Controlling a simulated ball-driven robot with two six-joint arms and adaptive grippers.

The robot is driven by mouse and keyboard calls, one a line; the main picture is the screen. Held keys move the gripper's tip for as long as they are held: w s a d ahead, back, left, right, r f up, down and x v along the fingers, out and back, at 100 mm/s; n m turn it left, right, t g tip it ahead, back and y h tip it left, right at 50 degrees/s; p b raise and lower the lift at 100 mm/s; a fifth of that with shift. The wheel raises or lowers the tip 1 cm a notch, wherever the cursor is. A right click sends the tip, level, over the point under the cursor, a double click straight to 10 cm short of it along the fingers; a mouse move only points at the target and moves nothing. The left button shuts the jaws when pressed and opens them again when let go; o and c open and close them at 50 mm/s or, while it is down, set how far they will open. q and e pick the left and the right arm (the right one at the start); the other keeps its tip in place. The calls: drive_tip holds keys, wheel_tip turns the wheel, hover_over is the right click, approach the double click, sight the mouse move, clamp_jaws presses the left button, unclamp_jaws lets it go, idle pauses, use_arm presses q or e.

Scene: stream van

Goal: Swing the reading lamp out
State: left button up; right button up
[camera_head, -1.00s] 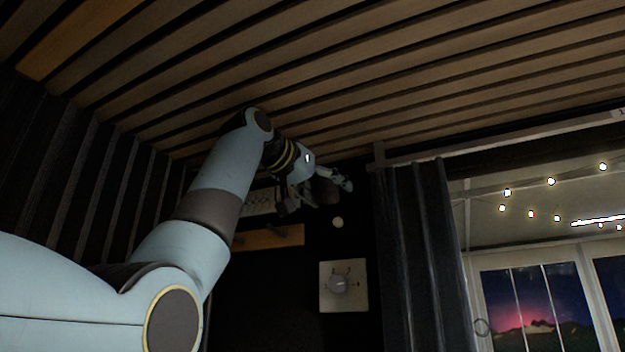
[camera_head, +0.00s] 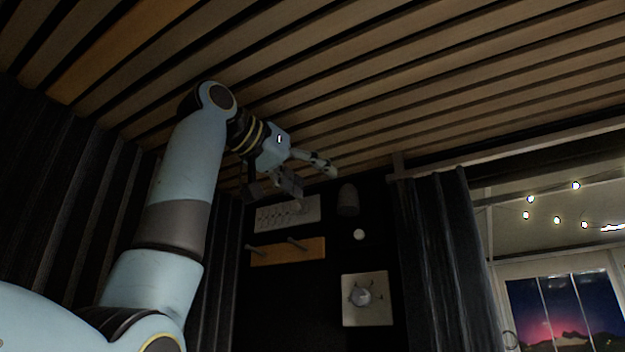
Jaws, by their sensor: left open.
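The reading lamp seems to be the small dark grey cylinder (camera_head: 348,200) on the dark back wall, right of the picture's middle. Its mount is hard to make out in the dark. My left gripper (camera_head: 314,187) is open and empty, just left of the lamp and a little higher in the picture. One finger reaches right near the ceiling and the other points down and right. I see a gap between the fingers and the lamp, but its depth is unclear. My right gripper is not in view.
A white panel (camera_head: 287,213) and a wooden peg rail (camera_head: 288,251) are to the left. A dark curtain (camera_head: 437,255) hangs right. The slatted ceiling (camera_head: 400,90) is close above.

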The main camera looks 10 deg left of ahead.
sight(341, 201)
use_arm(q)
drive_tip(key=shift+t+h, duration=0.3)
drive_tip(key=shift+t, duration=0.3)
drive_tip(key=x, duration=0.3)
drive_tip(key=f+x, duration=0.1)
drive_tip(key=x, duration=0.6)
drive_tip(key=shift+w+d+f, duration=0.25)
drive_tip(key=shift+w, duration=0.05)
drive_tip(key=shift+w+d+f+p, duration=0.15)
drive_tip(key=shift+w+d+p, duration=0.1)
drive_tip(key=shift+w+p, duration=0.15)
